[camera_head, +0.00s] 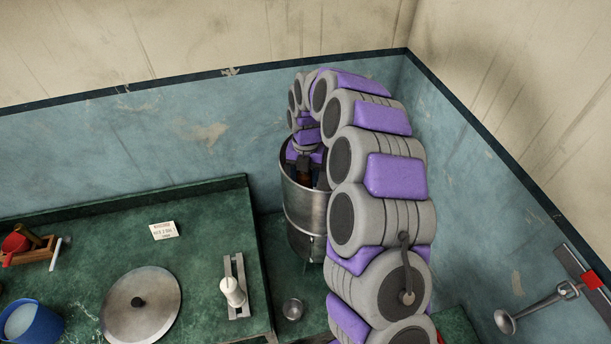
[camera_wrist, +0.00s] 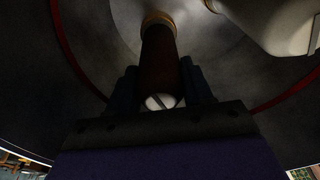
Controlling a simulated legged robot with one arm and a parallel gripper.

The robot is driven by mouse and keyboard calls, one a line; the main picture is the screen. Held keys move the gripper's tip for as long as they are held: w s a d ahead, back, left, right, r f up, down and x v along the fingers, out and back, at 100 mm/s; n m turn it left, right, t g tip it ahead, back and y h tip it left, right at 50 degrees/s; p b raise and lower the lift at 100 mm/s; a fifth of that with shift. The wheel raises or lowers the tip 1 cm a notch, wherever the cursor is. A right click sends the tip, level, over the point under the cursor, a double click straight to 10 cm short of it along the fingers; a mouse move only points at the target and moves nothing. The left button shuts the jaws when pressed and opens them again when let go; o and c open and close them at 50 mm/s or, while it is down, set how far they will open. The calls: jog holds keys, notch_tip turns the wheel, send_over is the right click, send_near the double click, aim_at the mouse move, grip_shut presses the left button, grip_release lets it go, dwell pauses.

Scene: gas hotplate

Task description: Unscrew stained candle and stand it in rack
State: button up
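The stained candle is a dark brown cylinder inside a tall steel drum (camera_head: 305,215). In the wrist view the candle (camera_wrist: 160,58) has a brass-coloured collar at its far end, by the drum's floor, and a pale rounded patch near my gripper. My gripper (camera_wrist: 160,90) is down in the drum, with one dark finger against each side of the candle; it appears shut on it. Another pale candle (camera_wrist: 280,18) shows beside the stained one. My arm hides part of the drum.
A steel lid (camera_head: 155,300) with a black knob lies left of the rack. A small metal cup (camera_head: 293,309) is to its right. A blue bucket (camera_head: 40,327), wooden box (camera_head: 38,253) and card (camera_head: 163,230) are further left. The counter (camera_head: 90,240) behind the lid is partly clear.

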jog(key=shift+o, duration=1.4)
jog(key=shift+w+a, duration=0.15)
jog(key=shift+w, duration=0.05)
jog(key=shift+o, duration=1.3)
jog(key=shift+s+a, duration=0.1)
jog(key=shift+a, duration=0.05)
jog(key=m, duration=0.2)
jog(key=shift+d+m, duration=0.25)
jog(key=shift+m, duration=0.05)
jog(key=m, duration=0.5)
jog(key=shift+a+t+y, duration=0.1)
jog(key=shift+t+y, duration=0.2)
jog(key=shift+y, duration=0.1)
jog(key=m+p, duration=0.1)
jog(key=m, duration=0.7)
jog(key=shift+t, duration=0.4)
